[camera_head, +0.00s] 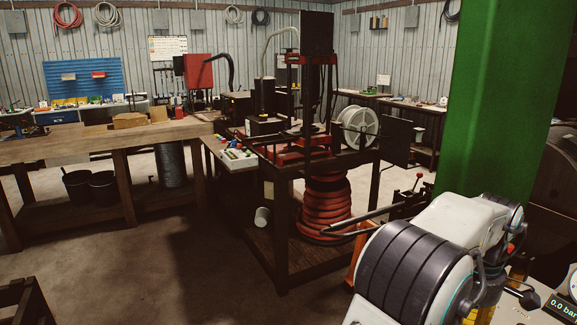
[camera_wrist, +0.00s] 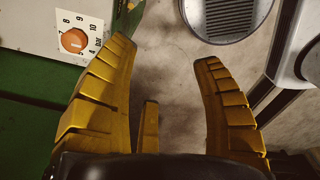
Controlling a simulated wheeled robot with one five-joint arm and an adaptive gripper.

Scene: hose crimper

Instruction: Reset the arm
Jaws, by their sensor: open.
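In the wrist view, my gripper (camera_wrist: 164,52) shows two yellow ribbed fingers spread well apart with nothing between them. The floor shows through the gap. An orange dial (camera_wrist: 74,41) on a pale panel, numbered and marked bar, lies left of the left fingertip, apart from it. In the head view, my pale arm with its dark ribbed joint fills the lower right. My gripper is mostly hidden behind it there, so its fingertips cannot be made out.
A green column (camera_head: 492,110) stands close behind my arm at right. A panel with a 0.0 bar display (camera_head: 563,306) is at the lower right edge. A dark metal stand with a red coiled hose (camera_head: 327,205) is in the middle. A wooden workbench (camera_head: 100,146) is left, with clear floor before it.

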